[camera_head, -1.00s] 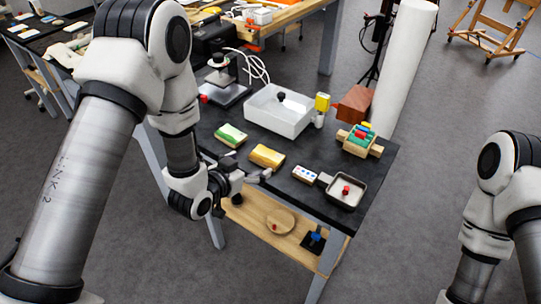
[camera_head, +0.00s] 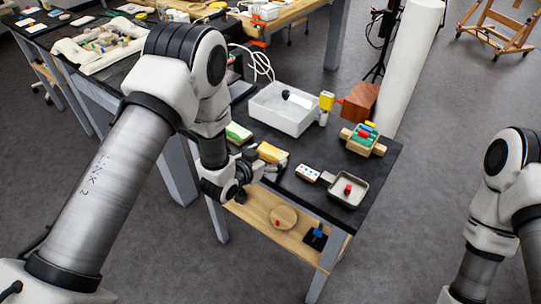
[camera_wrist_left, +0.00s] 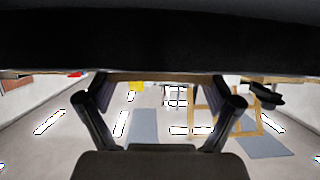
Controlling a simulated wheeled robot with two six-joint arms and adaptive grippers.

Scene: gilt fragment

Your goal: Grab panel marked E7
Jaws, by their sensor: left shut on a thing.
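A yellow panel-like block (camera_head: 271,152) lies near the left front edge of the black table, partly covered by my left gripper (camera_head: 262,164). The gripper is shut on it from the near side. A green block (camera_head: 238,132) lies behind and to the left, partly hidden by my arm. No E7 mark is readable on any piece. In the left wrist view, my two fingers (camera_wrist_left: 165,112) stand apart, with a brownish strip (camera_wrist_left: 160,77) across between them under a large dark shape. My right arm shows at the right edge; its gripper is out of the picture.
The black table (camera_head: 290,192) also holds a white bin (camera_head: 283,118), a small dotted white block (camera_head: 307,173), a grey tray (camera_head: 349,201) with a red piece, and a wooden rack (camera_head: 362,150) of coloured pieces. A lower shelf (camera_head: 255,225) carries a round wooden disc (camera_head: 283,218).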

